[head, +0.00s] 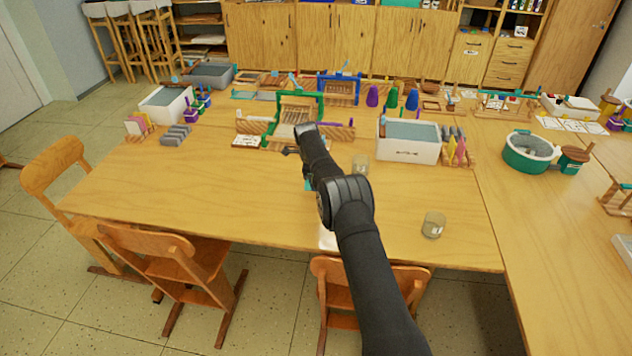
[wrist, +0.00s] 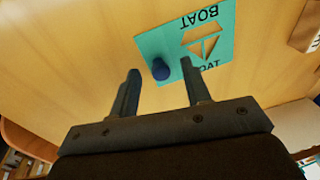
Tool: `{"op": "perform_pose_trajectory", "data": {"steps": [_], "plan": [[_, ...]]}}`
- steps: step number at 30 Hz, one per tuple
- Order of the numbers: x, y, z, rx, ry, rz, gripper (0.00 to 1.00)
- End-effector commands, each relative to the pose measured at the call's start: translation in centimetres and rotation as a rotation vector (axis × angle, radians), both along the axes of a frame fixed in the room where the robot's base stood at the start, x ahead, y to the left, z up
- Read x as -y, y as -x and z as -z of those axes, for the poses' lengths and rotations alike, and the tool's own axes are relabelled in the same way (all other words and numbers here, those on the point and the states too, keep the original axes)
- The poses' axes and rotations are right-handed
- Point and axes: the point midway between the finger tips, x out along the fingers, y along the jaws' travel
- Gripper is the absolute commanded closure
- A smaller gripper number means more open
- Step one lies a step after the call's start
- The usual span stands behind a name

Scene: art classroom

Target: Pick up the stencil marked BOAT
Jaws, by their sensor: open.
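The teal stencil marked BOAT (wrist: 222,42) lies flat on the wooden table in the wrist view. It has a cut-out boat shape, the word BOAT at two edges, and a dark blue knob (wrist: 160,69) near one side. In the head view only a small teal piece of the stencil (head: 308,185) shows beside my arm, which hides the rest. My gripper (wrist: 160,75) is open and empty. The knob appears in the gap between its fingertips in the wrist view, with the fingers apart from it; the height between them is hard to judge.
Clear glass jars (head: 434,225) (head: 360,166) stand right of my arm. A white bin (head: 409,151), a green frame (head: 293,108) and a blue frame (head: 339,89) stand farther back.

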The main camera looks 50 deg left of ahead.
Motion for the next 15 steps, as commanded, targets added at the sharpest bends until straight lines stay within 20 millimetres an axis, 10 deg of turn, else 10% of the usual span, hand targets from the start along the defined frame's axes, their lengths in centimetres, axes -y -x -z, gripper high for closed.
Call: {"op": "perform_pose_trajectory", "data": {"steps": [11,15], "plan": [[-0.03,-0.18,1.09,0.0,0.0,0.0,0.56],[-0.02,-0.18,1.1,0.0,0.0,0.0,0.84]]}}
